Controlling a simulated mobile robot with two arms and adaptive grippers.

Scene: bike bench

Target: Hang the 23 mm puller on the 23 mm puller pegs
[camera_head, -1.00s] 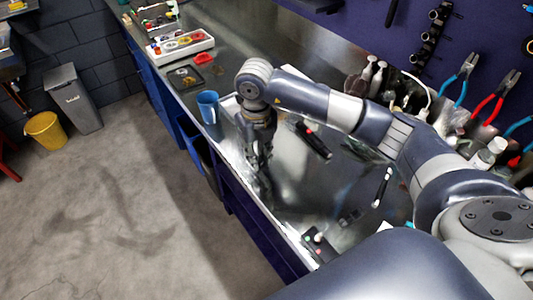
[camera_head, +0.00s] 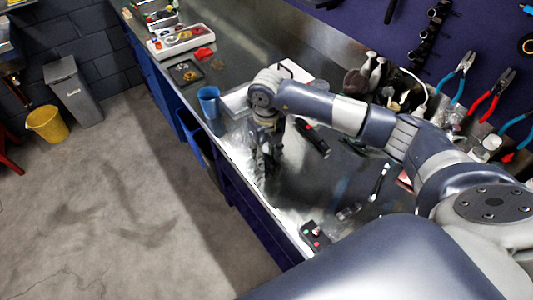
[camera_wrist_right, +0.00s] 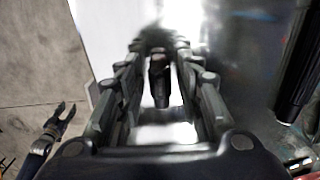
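My right gripper (camera_head: 265,170) points down over the front of the metal bench, just right of the blue cup. In the right wrist view its fingers (camera_wrist_right: 158,52) stand apart. A small black piece (camera_wrist_right: 160,80) shows between them with bright gaps on both sides; I cannot tell whether it is the 23 mm puller. A dark bar-shaped tool (camera_head: 312,138) lies right of the gripper. My left gripper (camera_wrist_right: 67,112) shows at the lower left of the wrist view, fingers apart and empty, over the floor. I cannot identify the 23 mm puller pegs on the purple tool board (camera_head: 390,45).
A blue cup (camera_head: 209,102) stands near the front edge. A parts tray (camera_head: 181,42) and a red dish (camera_head: 204,53) are farther back. Red pliers (camera_head: 491,97) and other pliers hang at right above crowded bottles. A small box with buttons (camera_head: 315,235) lies near the front edge.

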